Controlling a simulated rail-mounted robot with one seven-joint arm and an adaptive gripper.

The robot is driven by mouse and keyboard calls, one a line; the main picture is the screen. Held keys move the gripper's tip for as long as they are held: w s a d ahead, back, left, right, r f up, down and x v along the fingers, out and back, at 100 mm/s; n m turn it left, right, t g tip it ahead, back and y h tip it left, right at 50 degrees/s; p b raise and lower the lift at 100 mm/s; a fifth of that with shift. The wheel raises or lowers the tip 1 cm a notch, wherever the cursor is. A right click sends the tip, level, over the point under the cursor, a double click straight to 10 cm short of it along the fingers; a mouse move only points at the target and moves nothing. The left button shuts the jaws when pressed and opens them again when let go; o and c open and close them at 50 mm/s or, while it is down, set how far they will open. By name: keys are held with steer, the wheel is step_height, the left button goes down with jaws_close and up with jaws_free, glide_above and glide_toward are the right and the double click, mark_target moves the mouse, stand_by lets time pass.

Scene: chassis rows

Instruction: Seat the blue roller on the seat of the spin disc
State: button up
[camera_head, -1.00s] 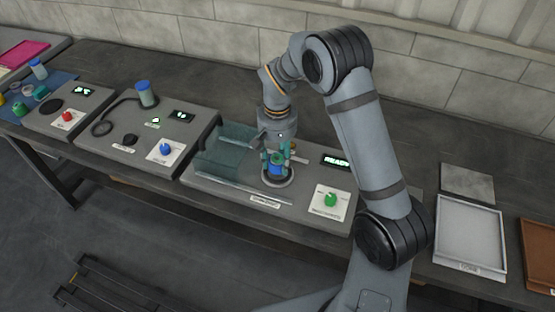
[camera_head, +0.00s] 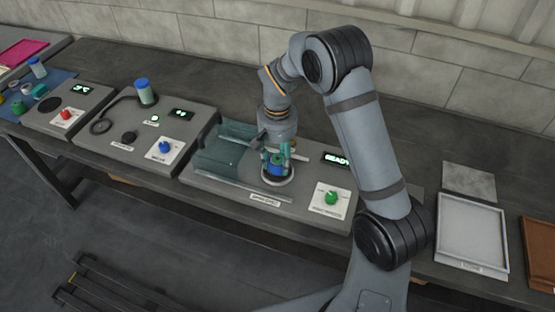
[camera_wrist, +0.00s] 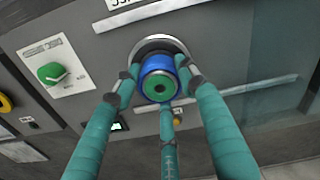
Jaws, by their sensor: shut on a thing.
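The blue roller (camera_wrist: 159,78) has a blue rim and a green end face with a dark centre. My gripper (camera_wrist: 158,92) has teal fingers and is shut on it. The roller stands over the spin disc's round pale seat (camera_wrist: 160,41), with its end face toward the wrist camera. In the head view, the roller (camera_head: 276,169) is between the fingers of my gripper (camera_head: 277,163), right at the round seat (camera_head: 278,181). The fingers partly hide the roller, and I cannot tell whether its lower end touches the seat.
The spin disc's panel has a green knob (camera_head: 331,198) and a lit display (camera_head: 337,158). A teal see-through guard (camera_head: 222,155) stands left of the seat. Another panel with a blue knob (camera_head: 165,147) is further left. An empty grey tray (camera_head: 470,235) lies at the right.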

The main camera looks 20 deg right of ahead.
steer(key=shift+f+b, duration=0.4)
steer(key=shift+f, duration=0.05)
steer(key=o, duration=1.3)
step_height(320, 180, up, 12)
steer(key=shift+r, duration=0.1)
stand_by(0.4)
step_height(320, 180, down, 12)
steer(key=shift+f, duration=0.1)
steer(key=shift+r+p, duration=0.4)
